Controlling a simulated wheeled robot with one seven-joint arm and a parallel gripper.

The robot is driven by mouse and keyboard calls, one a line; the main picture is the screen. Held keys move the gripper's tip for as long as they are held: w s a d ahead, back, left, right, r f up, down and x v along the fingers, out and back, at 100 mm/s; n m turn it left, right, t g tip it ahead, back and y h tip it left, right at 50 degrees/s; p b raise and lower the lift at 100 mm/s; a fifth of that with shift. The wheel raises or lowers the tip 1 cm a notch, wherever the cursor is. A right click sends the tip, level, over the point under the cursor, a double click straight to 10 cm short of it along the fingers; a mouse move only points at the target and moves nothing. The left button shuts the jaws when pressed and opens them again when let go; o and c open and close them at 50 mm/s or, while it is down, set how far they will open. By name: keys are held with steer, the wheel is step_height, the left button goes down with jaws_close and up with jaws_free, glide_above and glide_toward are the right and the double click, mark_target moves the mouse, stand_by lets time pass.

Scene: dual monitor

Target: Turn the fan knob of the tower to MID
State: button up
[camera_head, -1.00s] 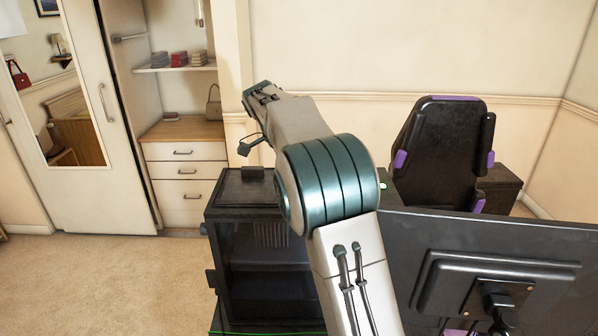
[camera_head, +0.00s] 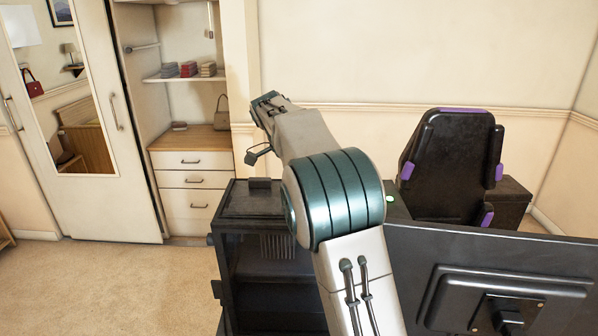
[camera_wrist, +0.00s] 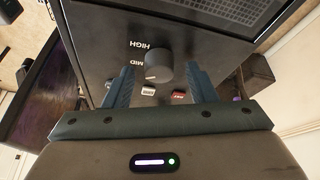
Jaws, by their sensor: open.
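The black tower (camera_head: 228,240) stands below my arm in the head view. In the wrist view its panel (camera_wrist: 100,30) fills the upper middle, with a round dark grey fan knob (camera_wrist: 158,66). A small light mark shows on the knob's lower left side. The labels HIGH (camera_wrist: 150,44) and MID (camera_wrist: 126,64) read upside down beside it; another label is mostly hidden by a finger. My gripper (camera_wrist: 161,68) is open, one finger on each side of the knob in the picture. I cannot tell whether either finger touches it. The knob is hidden in the head view.
A white button (camera_wrist: 148,91) and a red button (camera_wrist: 178,96) sit below the knob in the wrist view. A monitor (camera_head: 540,265) stands at the lower right, with a black and purple chair (camera_head: 450,160) behind it. Open carpet (camera_head: 110,280) lies at left.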

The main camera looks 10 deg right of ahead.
steer(key=p+v, duration=0.1)
steer(key=v, duration=1.2)
steer(key=shift+r+p, duration=0.2)
steer(key=shift+p, duration=0.1)
steer(key=s+d+f+n+t+y, duration=0.1)
steer(key=s+d+f+n+y, duration=0.2)
steer(key=s, duration=0.4)
steer(key=s+d+n+t, duration=0.1)
steer(key=s+d+n, duration=0.3)
steer(key=s+n, duration=0.25)
steer(key=s+f+n+t+b, duration=0.1)
steer(key=s+f+n, duration=0.2)
steer(key=s+f, duration=0.4)
steer(key=s+a+f+n+y, duration=0.1)
steer(key=s+f+n, duration=0.3)
steer(key=s+f, duration=0.4)
steer(key=s, duration=0.4)
steer(key=shift+s+f+t+y+b, duration=0.2)
steer(key=shift+s+t+y+b, duration=0.1)
steer(key=shift+t+b, duration=0.1)
